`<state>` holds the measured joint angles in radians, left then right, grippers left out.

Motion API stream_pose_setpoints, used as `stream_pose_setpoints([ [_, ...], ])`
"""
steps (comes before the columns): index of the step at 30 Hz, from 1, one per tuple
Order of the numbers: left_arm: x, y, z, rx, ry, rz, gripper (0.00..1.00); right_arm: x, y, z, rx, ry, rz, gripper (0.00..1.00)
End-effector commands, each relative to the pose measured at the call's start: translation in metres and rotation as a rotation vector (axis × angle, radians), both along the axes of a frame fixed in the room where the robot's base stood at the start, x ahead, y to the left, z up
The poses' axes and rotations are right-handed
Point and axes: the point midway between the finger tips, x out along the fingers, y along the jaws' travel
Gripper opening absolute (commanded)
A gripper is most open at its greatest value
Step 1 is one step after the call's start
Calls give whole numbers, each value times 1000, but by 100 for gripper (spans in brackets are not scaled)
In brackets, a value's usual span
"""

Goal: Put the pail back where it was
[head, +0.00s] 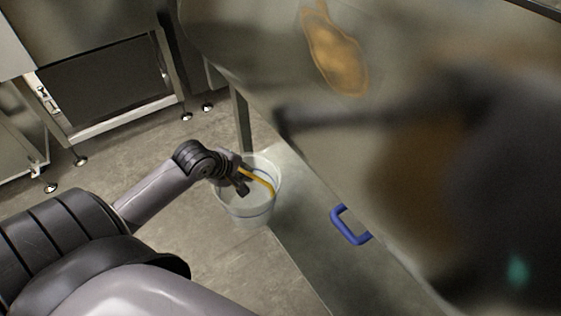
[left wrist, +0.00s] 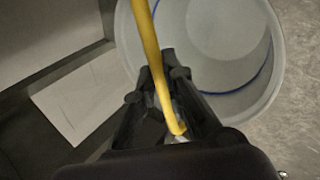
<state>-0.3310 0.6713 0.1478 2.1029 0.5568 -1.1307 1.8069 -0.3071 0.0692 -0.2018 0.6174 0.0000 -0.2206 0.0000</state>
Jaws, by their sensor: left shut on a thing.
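The pail (head: 247,208) is a whitish, translucent bucket with a blue line around it and a yellow handle (head: 259,181). In the head view it is upright at the middle, beside the steel cabinet's lower edge. My left gripper (head: 243,187) is over the pail's mouth, shut on the yellow handle. In the left wrist view the handle (left wrist: 150,60) runs down between the fingers (left wrist: 165,90), and the pail (left wrist: 270,85) is open and looks empty below. I cannot tell whether its base touches the floor. My right gripper is not in view.
A steel-framed machine (head: 110,85) stands on feet at the upper left. The concrete floor (head: 185,235) between them is clear around the pail's left side.

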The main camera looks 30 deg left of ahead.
Motion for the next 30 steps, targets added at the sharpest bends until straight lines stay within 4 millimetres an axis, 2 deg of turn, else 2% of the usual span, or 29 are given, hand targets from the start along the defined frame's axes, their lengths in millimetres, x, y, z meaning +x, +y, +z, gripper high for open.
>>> stream_pose_setpoints([
  [18, 135, -2, 4, -1, -5, 2, 0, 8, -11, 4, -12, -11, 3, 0],
  [22, 155, -2, 3, -1, -4, -1, 0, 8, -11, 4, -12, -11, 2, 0],
  [29, 174, -3, 3, -2, -3, -1, 0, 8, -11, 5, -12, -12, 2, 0],
  [30, 174, -2, -3, 0, 2, -1, 0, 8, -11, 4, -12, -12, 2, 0],
])
